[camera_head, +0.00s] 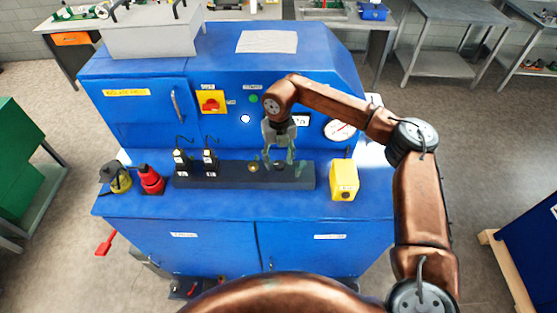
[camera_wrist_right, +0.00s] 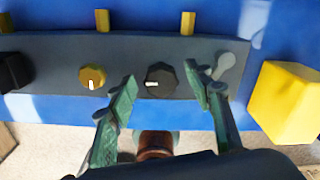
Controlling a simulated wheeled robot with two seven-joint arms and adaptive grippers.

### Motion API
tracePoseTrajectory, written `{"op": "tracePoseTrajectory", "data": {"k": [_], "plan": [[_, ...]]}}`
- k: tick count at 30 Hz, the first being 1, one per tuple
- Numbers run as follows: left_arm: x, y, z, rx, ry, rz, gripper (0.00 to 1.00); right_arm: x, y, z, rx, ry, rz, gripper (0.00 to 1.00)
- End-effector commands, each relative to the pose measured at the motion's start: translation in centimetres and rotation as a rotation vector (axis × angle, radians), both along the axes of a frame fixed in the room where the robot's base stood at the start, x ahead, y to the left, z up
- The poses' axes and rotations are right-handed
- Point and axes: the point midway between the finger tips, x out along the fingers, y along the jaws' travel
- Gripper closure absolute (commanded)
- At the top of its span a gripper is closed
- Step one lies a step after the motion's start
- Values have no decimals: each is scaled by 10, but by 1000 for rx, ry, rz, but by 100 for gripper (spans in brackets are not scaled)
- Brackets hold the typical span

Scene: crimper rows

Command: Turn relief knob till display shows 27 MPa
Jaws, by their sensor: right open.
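My right gripper (camera_head: 279,165) is open above the dark control bar (camera_head: 225,181) at the front of the blue press. In the right wrist view, the gripper's (camera_wrist_right: 160,78) two green fingers stand apart on either side of a black knob (camera_wrist_right: 161,80). The knob's white mark points left. I cannot tell whether either finger touches it. A brass knob (camera_wrist_right: 93,78) sits left of it, its white mark pointing down. I cannot read which is the relief knob. The small display (camera_head: 301,120) is partly behind my arm, its number not clearly readable. My left gripper is not in view.
A yellow box (camera_head: 344,181) stands right of the bar. A round gauge (camera_head: 339,130) and a yellow-and-red switch (camera_head: 211,102) are on the panel. Two black levers (camera_head: 209,163) rise from the bar's left part. A red fitting (camera_head: 151,180) stands further left.

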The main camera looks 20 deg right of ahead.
Motion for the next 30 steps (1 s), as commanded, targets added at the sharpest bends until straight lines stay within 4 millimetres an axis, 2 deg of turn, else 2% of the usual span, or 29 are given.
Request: {"op": "tracePoseTrajectory", "data": {"k": [16, 22, 30], "plan": [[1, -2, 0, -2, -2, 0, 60, 1, 0, 99, 1, -4, -1, 53], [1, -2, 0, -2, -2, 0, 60, 1, 0, 115, 0, -2, 0, 53], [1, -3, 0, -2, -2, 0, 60, 1, 0, 117, 0, -1, 0, 53]]}}
